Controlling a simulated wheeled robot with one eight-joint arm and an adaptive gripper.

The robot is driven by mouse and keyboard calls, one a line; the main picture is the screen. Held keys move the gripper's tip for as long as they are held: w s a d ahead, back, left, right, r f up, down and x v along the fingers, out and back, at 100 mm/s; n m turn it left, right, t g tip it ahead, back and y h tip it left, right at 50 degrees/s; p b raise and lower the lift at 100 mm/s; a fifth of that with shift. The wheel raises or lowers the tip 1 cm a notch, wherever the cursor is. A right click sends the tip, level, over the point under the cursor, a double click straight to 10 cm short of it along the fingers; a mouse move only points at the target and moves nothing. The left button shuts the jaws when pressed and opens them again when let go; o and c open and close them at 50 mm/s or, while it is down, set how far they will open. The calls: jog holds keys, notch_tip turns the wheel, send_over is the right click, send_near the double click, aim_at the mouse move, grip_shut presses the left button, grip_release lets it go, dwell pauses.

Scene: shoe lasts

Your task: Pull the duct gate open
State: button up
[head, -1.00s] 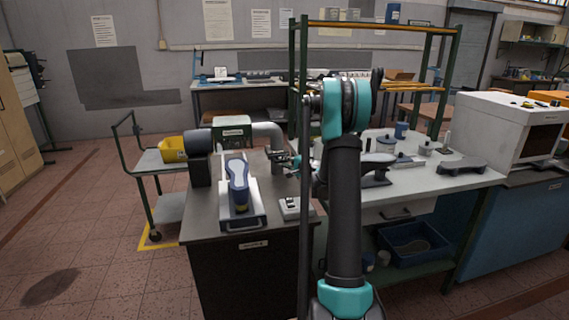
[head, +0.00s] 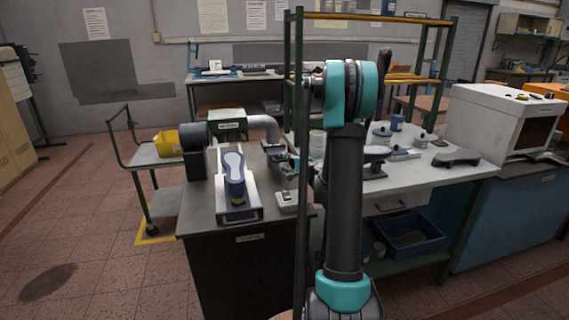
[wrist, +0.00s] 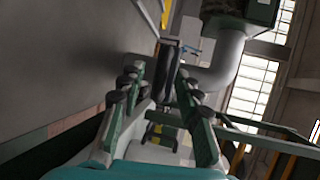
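A dark elongated piece (wrist: 168,75), which looks like the gate's handle, lies beyond and between my fingertips in the wrist view. My gripper (wrist: 160,80) is open, with a finger on either side of that piece in the picture. I cannot tell whether either finger touches it.
The dark bench (head: 200,205) holds a blue shoe last on a stand (head: 235,180), a dark machine (head: 195,150) and a small switch box (head: 287,200). A green shelf frame (head: 296,90) stands close on the right. The floor at left is clear.

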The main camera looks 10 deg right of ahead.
jog(key=shift+d, duration=0.1)
jog(key=v, duration=1.2)
jog(key=s+a+n+g, duration=0.1)
jog(key=a, duration=0.1)
jog(key=s+a+f+n, duration=0.1)
jog(key=s+a, duration=0.1)
jog(key=a, duration=0.1)
jog(key=s+a+n+g, duration=0.1)
jog(key=a, duration=0.1)
jog(key=shift+s+a+f+g, duration=0.15)
jog(key=shift+s+f+g, duration=0.1)
jog(key=shift+g, duration=0.05)
jog(key=s+a+f+n+g, duration=0.35)
jog(key=s+a+n, duration=0.2)
jog(key=s, duration=0.35)
jog(key=s+f+n+g+h, duration=0.2)
jog(key=s+f+n+h, duration=0.1)
jog(key=s, duration=0.6)
jog(key=s+f+n+g+h, duration=0.2)
jog(key=s+f+n+h, duration=0.1)
jog(key=s, duration=0.6)
jog(key=shift+s+d, duration=0.35)
jog(key=shift+d, duration=0.05)
